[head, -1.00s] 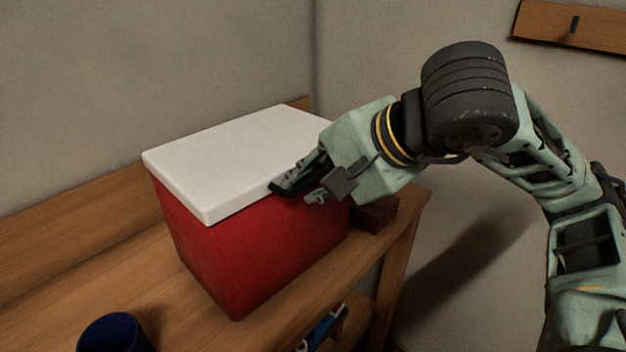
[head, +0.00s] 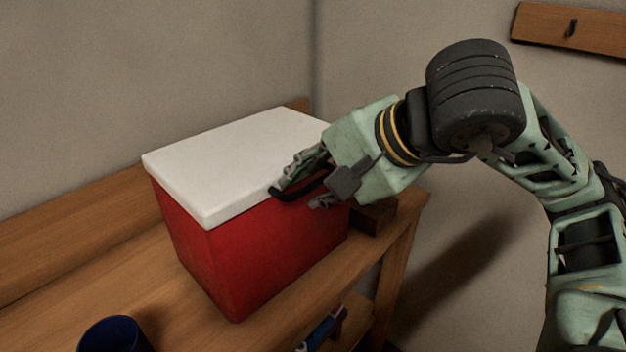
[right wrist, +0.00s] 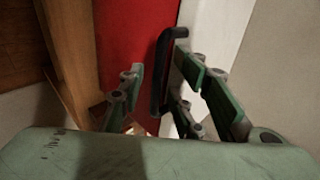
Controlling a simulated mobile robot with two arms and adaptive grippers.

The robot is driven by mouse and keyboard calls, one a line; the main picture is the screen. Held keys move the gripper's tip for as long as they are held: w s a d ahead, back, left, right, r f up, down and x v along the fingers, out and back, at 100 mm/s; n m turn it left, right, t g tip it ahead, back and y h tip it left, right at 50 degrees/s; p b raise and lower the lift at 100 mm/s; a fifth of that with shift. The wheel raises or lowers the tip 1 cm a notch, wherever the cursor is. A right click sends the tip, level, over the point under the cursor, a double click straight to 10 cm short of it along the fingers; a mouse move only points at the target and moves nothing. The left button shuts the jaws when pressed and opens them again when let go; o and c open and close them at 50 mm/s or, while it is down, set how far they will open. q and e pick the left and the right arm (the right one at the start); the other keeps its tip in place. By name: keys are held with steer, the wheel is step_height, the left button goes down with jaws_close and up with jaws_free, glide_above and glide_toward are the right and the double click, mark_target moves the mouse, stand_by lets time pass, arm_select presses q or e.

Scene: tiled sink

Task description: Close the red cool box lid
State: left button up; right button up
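The red cool box (head: 265,255) stands on a wooden bench. Its white lid (head: 235,165) lies flat over the top, with no gap visible along the edges I can see. A black handle (head: 298,190) sits at the lid's front edge; it also shows in the right wrist view (right wrist: 163,75). My right gripper (head: 300,187) is at this front edge, its fingers apart, with the handle between them in the wrist view. I cannot tell whether a finger touches the handle. My left gripper is out of view.
A dark blue cup (head: 113,335) stands at the bench's front left. A dark reddish-brown block (head: 373,215) lies right of the box. Items sit on a lower shelf (head: 325,330). The wall is close behind; a hook board (head: 570,28) hangs at upper right.

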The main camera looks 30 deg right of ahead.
steer(key=shift+p+v, duration=0.9)
steer(key=shift+v, duration=3.25)
steer(key=shift+r+p, duration=0.15)
steer(key=shift+p, duration=0.2)
